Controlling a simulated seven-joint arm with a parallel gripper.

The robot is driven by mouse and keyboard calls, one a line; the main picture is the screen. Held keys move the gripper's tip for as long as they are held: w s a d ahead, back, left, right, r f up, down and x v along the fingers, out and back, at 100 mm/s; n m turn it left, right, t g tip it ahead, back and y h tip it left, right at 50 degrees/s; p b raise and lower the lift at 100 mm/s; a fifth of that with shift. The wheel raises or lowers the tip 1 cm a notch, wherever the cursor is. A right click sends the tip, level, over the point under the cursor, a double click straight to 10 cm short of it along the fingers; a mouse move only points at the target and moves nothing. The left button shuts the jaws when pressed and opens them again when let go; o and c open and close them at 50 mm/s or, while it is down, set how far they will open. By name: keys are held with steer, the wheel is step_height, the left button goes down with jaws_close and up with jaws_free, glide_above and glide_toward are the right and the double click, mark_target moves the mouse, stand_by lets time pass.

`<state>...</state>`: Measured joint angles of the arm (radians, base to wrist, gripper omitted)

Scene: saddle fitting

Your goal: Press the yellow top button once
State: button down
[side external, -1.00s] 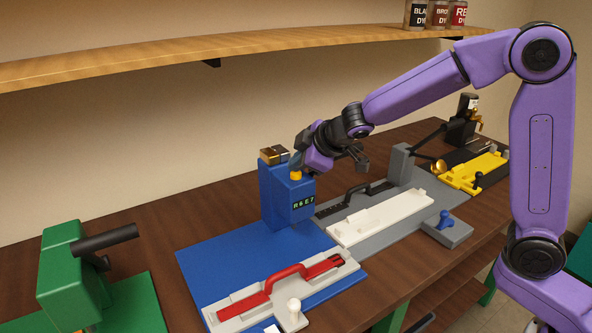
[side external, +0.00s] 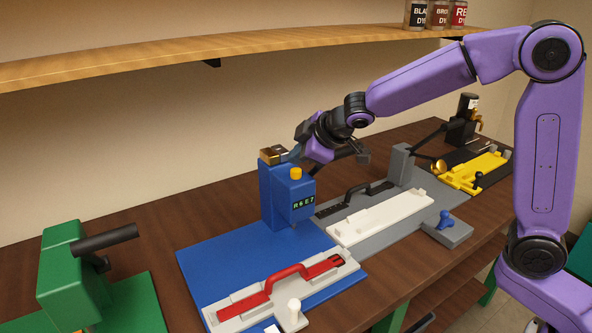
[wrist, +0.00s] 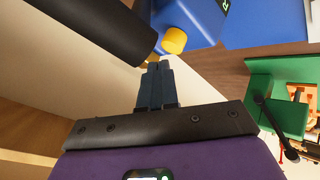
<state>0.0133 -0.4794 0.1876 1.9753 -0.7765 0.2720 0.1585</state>
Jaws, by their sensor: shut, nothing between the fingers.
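The yellow top button (side external: 295,173) sits upright on top of the blue machine (side external: 275,197), and all of it is visible in the side view. In the wrist view the button (wrist: 174,40) lies just right of and beyond my fingertips, with a small gap. My gripper (side external: 289,155) is shut and empty, with its dark fingers pressed together in the wrist view (wrist: 153,66). It is above and behind the button, close to the brass-and-dark block (side external: 273,155) on the machine's top. Whether the fingertips touch that block I cannot tell.
A red-handled fixture (side external: 290,280) lies on the blue base in front. A grey station (side external: 385,215) with a white plate stands to the right, and a green machine (side external: 65,275) at far left. A wooden shelf (side external: 200,66) runs above.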

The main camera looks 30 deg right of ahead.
mark_target(299, 172)
steer(key=shift+r, duration=2.55)
steer(key=s+d+f+g, duration=0.3)
steer(key=s+d, duration=0.1)
steer(key=s, duration=0.9)
steer(key=s+d+f+g+h, duration=0.1)
steer(key=s+d+f+g, duration=0.2)
steer(key=s, duration=1)
steer(key=s+d+f+n+g, duration=0.1)
steer(key=s+d+f, duration=0.3)
steer(key=s, duration=0.9)
steer(key=shift+s+d+f+g, duration=0.2)
steer(key=shift+d+f+g, duration=0.1)
steer(key=shift+f+g, duration=0.55)
